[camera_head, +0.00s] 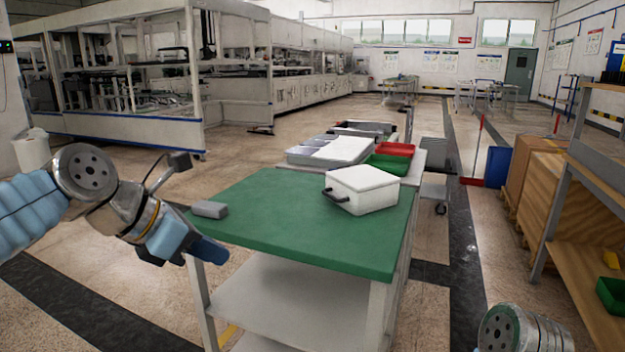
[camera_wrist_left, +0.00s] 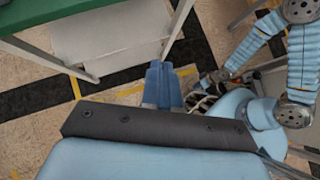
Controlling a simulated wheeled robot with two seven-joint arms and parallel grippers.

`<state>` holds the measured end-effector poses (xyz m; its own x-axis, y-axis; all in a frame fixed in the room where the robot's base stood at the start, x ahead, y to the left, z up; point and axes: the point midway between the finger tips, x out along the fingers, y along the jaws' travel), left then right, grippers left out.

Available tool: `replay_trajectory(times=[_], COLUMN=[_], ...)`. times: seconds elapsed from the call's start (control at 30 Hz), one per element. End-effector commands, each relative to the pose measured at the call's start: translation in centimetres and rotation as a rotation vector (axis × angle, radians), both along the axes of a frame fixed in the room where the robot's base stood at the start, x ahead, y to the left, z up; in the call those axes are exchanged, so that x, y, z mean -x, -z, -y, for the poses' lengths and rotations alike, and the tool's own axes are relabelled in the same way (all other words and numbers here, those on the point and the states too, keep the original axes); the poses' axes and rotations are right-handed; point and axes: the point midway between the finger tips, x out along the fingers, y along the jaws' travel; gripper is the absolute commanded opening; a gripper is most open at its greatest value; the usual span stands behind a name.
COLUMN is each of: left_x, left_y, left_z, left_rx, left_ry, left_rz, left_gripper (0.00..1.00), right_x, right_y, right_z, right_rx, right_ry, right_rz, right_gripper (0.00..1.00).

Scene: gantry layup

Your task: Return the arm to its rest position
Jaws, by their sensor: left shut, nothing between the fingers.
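My left arm comes in from the left in the head view, and its gripper (camera_head: 208,250) hangs in front of the near left corner of the green-topped table (camera_head: 290,235). In the left wrist view the blue fingers (camera_wrist_left: 163,84) lie together, shut, with nothing between them. They are over the floor, beside the table, whose green edge (camera_wrist_left: 28,54) shows at the upper left. Part of my right arm shows at the lower right of the head view; its gripper is out of view.
A small grey block (camera_head: 209,209) and a white lidded box with a dark handle (camera_head: 366,187) sit on the green table. Behind stand a red bin (camera_head: 396,149), a green bin (camera_head: 388,165) and grey trays (camera_head: 332,150). A wooden shelf unit (camera_head: 590,200) stands right. Floor left of the table is clear.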

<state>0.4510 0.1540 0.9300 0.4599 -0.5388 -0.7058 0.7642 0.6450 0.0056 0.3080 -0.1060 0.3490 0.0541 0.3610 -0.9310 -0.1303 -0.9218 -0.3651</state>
Motion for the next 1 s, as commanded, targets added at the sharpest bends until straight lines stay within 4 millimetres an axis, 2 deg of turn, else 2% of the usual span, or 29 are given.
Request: replay_trajectory(times=[0.37,0.57,0.67,0.77,0.83,0.93,1.0], left_x=[-3.4,-5.7,-6.6,-7.0,-6.6,-4.4,-1.8], left_y=[6.5,13.1,17.7,23.8,29.3,38.0,43.5], left_z=[0.7,1.2,1.6,1.9,2.2,2.6,3.0], left_rx=[-0.112,-0.221,-0.290,-0.377,-0.448,-0.551,-0.609], left_ry=[0.120,0.251,0.349,0.485,0.619,0.859,1.045], left_rz=[0.047,0.094,0.125,0.164,0.199,0.268,0.328], left_gripper=[0.00,0.00,0.00,0.00,0.00,0.00,0.00], right_x=[0.0,0.0,0.0,0.0,0.0,0.0,0.0], right_y=[0.0,0.0,0.0,0.0,0.0,0.0,0.0], right_z=[0.0,0.0,0.0,0.0,0.0,0.0,0.0], right_rx=[0.000,0.000,0.000,0.000,0.000,0.000,0.000], right_ry=[0.000,0.000,0.000,0.000,0.000,0.000,0.000], right_rz=[0.001,0.001,0.001,0.001,0.001,0.001,0.001], right_gripper=[0.00,0.00,0.00,0.00,0.00,0.00,0.00])
